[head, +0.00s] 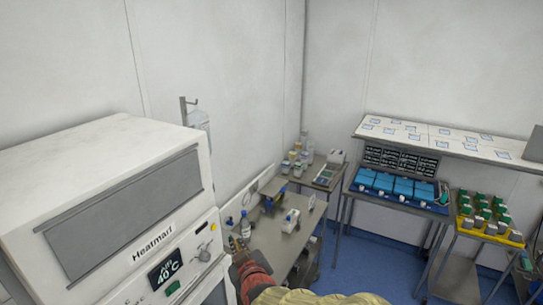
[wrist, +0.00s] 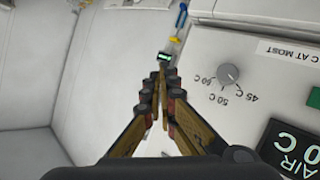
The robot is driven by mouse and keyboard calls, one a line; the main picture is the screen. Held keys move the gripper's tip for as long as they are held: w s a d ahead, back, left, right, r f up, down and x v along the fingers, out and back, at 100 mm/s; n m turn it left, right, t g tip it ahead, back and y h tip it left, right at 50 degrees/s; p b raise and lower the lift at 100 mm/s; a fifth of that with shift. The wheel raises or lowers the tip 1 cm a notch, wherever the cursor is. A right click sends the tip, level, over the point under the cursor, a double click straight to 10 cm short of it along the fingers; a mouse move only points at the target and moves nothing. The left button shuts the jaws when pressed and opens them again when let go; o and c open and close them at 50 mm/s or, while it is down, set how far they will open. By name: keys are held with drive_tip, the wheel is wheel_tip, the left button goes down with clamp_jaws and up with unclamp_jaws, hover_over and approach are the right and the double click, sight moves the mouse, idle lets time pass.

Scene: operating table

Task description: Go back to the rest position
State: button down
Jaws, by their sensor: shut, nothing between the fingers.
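My gripper (wrist: 156,82) is in the middle of the wrist view, its two fingers brought together at the tips with nothing between them. In the head view my gripper (head: 236,242) is small, at the right front edge of the white warming cabinet (head: 95,150), apart from the table behind it. The cabinet's dial (wrist: 228,74) and dark display (wrist: 290,147) are to the right of my fingers in the wrist view. From these views I cannot tell whether the fingers touch the cabinet.
A grey table (head: 272,240) with bottles and small devices stands beyond my gripper. Further right are a bench with blue trays (head: 395,187) and a yellow rack (head: 490,234) of green-capped containers. Blue floor (head: 385,252) shows between the tables.

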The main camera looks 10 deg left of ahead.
drive_tip(key=s+d+f+m+g+h+b, duration=0.1)
drive_tip(key=s+d+f+g, duration=0.15)
drive_tip(key=s+f, duration=0.3)
drive_tip(key=s+d+f+m+g+b, duration=0.1)
drive_tip(key=s+d+f+g, duration=0.1)
drive_tip(key=s+f+g, duration=0.4)
drive_tip(key=s+d+f+m+h+b, duration=0.1)
drive_tip(key=s+d+b, duration=0.4)
drive_tip(key=d, duration=0.5)
drive_tip(key=s+d+f+m+t+h+b, duration=0.1)
drive_tip(key=s+d+f+m+h+b, duration=0.1)
drive_tip(key=s+d+b, duration=0.4)
drive_tip(key=s+d+f+m+h+b, duration=0.2)
drive_tip(key=s+d+b, duration=0.4)
drive_tip(key=d+b, duration=0.4)
drive_tip(key=d+f+m, duration=0.1)
drive_tip(key=d+m, duration=0.1)
drive_tip(key=d, duration=0.2)
drive_tip(key=shift+d+f+m, duration=0.3)
drive_tip(key=shift+m, duration=0.1)
drive_tip(key=shift+t, duration=0.25)
